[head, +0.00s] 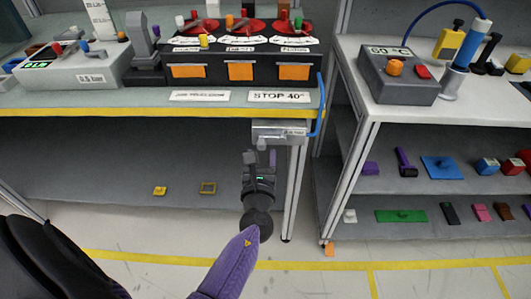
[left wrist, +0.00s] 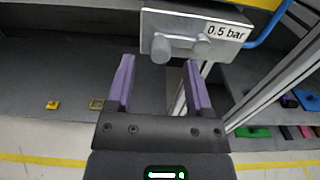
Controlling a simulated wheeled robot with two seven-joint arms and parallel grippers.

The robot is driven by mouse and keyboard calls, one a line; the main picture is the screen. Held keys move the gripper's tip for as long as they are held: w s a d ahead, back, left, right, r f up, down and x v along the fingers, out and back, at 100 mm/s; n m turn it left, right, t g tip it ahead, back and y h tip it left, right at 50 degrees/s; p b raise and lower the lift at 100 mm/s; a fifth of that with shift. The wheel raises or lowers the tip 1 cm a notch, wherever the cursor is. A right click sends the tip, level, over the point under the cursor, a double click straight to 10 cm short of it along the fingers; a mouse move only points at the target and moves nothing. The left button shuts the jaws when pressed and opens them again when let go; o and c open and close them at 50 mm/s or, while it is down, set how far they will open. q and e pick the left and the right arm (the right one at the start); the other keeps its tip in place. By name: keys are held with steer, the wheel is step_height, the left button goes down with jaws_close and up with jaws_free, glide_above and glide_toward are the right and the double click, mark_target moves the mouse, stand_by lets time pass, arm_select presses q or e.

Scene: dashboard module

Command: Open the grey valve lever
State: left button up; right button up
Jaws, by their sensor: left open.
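A grey valve box (head: 290,133) hangs under the front edge of the left table, near its right corner. In the left wrist view the valve box (left wrist: 225,18) carries a "0.5 bar" label. A grey lever (left wrist: 172,45) with a rounded end sticks out of its front, beside a smaller round grey part. My left gripper (head: 262,152) is just below and in front of the box. In the left wrist view the gripper's (left wrist: 157,68) two purple fingers are apart and point at the lever, with nothing held between them. Whether a finger touches the box is unclear. My right gripper is out of view.
A blue hose (head: 320,110) runs down to the box's right side. The table leg (head: 294,190) stands right behind my gripper. A "STOP 40°" sign (head: 280,97) lies above. The right table (head: 355,125) has shelves with several small objects. The floor in front is clear.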

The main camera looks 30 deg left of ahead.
mark_target(261, 148)
arm_select(q)
steer(key=x, duration=0.3)
steer(key=shift+w, duration=0.15)
jaws_close()
